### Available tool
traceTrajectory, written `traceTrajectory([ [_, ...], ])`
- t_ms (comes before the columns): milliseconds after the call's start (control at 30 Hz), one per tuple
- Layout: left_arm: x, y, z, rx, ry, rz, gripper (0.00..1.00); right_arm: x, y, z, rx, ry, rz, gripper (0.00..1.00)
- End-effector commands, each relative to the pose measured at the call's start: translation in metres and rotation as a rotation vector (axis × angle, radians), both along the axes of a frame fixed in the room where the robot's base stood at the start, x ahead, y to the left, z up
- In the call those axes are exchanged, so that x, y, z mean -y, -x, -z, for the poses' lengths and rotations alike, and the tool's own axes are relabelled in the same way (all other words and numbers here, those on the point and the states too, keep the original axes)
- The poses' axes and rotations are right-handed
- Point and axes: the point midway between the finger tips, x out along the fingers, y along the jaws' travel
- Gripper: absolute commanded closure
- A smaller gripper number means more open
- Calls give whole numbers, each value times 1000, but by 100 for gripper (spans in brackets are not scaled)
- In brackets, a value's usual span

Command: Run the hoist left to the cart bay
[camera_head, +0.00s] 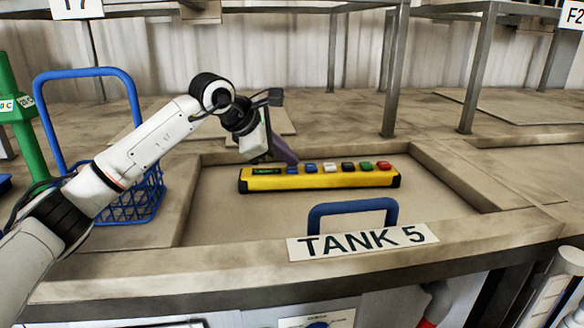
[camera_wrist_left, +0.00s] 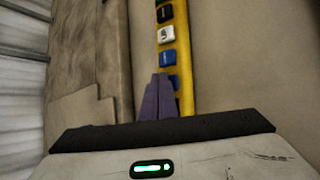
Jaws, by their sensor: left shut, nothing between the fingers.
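A yellow control pendant (camera_head: 320,181) lies on the tank 5 cover, with a small green-lit display at its left end and a row of coloured buttons. It also shows in the left wrist view (camera_wrist_left: 184,60). My left gripper (camera_head: 291,158) is shut and empty, its dark fingertips at the leftmost blue button (camera_head: 292,169). In the left wrist view the fingertips (camera_wrist_left: 159,84) partly cover that button, and I cannot tell whether they touch it. My right gripper is not in view. No hoist or cart bay can be made out.
The "TANK 5" sign (camera_head: 362,242) and a blue handle (camera_head: 352,211) are in front of the pendant. A blue wire basket (camera_head: 134,200) with a tall handle stands at left, beside a green post (camera_head: 22,125). Grey metal legs (camera_head: 394,80) stand behind.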

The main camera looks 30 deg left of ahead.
Motion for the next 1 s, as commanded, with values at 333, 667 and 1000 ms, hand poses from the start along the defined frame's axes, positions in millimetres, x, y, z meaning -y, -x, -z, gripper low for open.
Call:
traceTrajectory([
  [333, 0, 0, 3, -3, -1, 0, 100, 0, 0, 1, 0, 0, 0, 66],
  [667, 0, 0, -8, -3, -2, -1, 100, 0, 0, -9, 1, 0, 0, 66],
  [1000, 0, 0, -15, -3, -1, 0, 100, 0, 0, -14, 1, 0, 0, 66],
])
